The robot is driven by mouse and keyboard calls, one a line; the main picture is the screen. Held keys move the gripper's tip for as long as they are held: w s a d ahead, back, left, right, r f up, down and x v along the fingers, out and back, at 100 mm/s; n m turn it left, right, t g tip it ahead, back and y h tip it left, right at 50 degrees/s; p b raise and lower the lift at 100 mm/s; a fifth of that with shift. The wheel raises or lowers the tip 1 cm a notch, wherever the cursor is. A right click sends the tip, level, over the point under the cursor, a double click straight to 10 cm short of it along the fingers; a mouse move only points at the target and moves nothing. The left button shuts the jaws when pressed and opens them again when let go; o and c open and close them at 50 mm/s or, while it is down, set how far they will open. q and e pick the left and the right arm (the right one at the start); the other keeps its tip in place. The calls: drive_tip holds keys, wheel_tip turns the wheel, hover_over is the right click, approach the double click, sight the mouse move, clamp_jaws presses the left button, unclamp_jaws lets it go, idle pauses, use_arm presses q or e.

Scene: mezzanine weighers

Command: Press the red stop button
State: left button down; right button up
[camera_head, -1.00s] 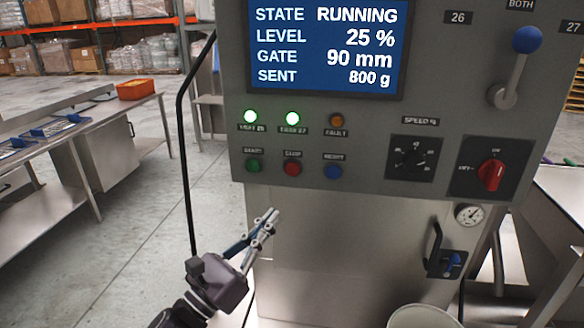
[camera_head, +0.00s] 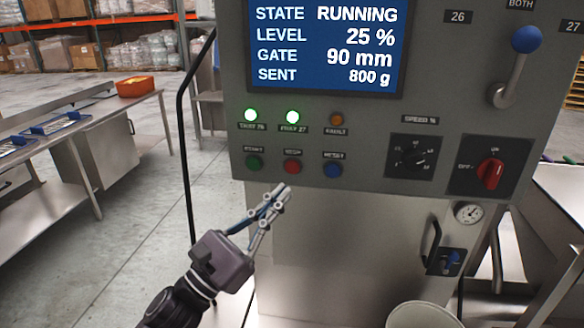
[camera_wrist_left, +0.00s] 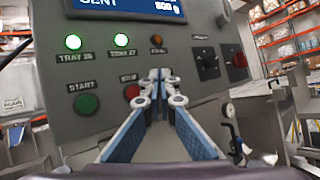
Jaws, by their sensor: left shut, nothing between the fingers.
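The red stop button (camera_head: 292,167) sits on the grey control panel between the green start button (camera_head: 254,163) and the blue reset button (camera_head: 333,170). My left gripper (camera_head: 285,190) is shut and empty, its tips just below the red button in the head view. In the left wrist view the red button (camera_wrist_left: 132,92) shows just left of the tips of my left gripper (camera_wrist_left: 160,76), and the green button (camera_wrist_left: 87,104) is farther left. I cannot tell the exact gap between tips and panel. My right gripper is not in view.
The screen (camera_head: 325,45) reads RUNNING, level 25 %, gate 90 mm. Two green lamps are lit above the buttons. A speed knob (camera_head: 413,157), a red rotary switch (camera_head: 490,173) and a blue-knobbed lever (camera_head: 526,40) are to the right.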

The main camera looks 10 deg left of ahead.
sight(292, 168)
use_arm(q)
drive_tip(key=shift+w+d+b, duration=0.1)
drive_tip(key=shift+w+b, duration=0.4)
drive_tip(key=shift+w, duration=2.9)
drive_tip(key=shift+w+b, duration=0.3)
drive_tip(key=shift+w, duration=0.15)
drive_tip(key=shift+w+b, duration=0.3)
drive_tip(key=shift+w, duration=0.1)
drive_tip(key=shift+s, duration=0.85)
drive_tip(key=shift+s, duration=0.1)
